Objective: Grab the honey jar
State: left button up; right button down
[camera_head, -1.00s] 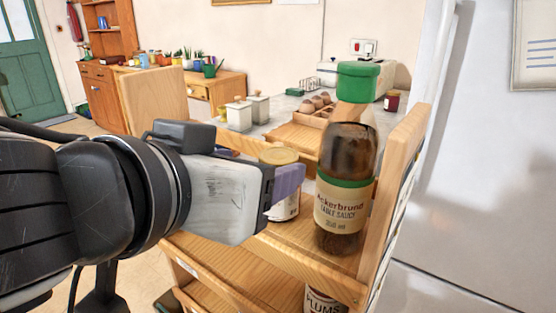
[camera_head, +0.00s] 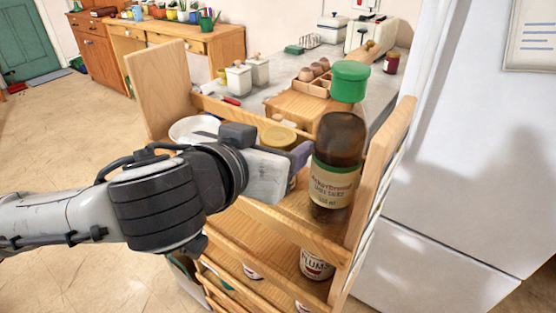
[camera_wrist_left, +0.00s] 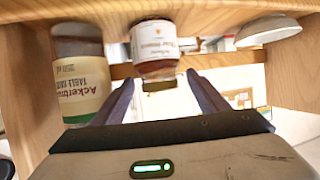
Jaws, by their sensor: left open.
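The honey jar, with a gold lid (camera_head: 279,137), stands on the top shelf of the wooden pull-out rack, mostly hidden behind my left gripper (camera_head: 300,155) in the head view. In the left wrist view the jar (camera_wrist_left: 157,42) shows a white label and appears upside down. The open purple-grey fingers of my left gripper (camera_wrist_left: 160,80) spread either side of its lid end. The jar looks ahead of the fingertips; I cannot tell whether they touch it. My right gripper is out of view.
A brown sauce bottle (camera_head: 336,165) with a green cap stands close right of my left gripper. A white dish (camera_head: 195,129) sits left of the jar. A plum jar (camera_head: 317,264) is on the lower shelf. The fridge (camera_head: 470,150) is to the right.

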pick_arm(q)
jog(key=shift+x, duration=0.95)
jog(key=shift+c, duration=0.4)
jog(key=c, duration=1.4)
jog(key=shift+r, duration=0.25)
jog(key=shift+c, duration=0.2)
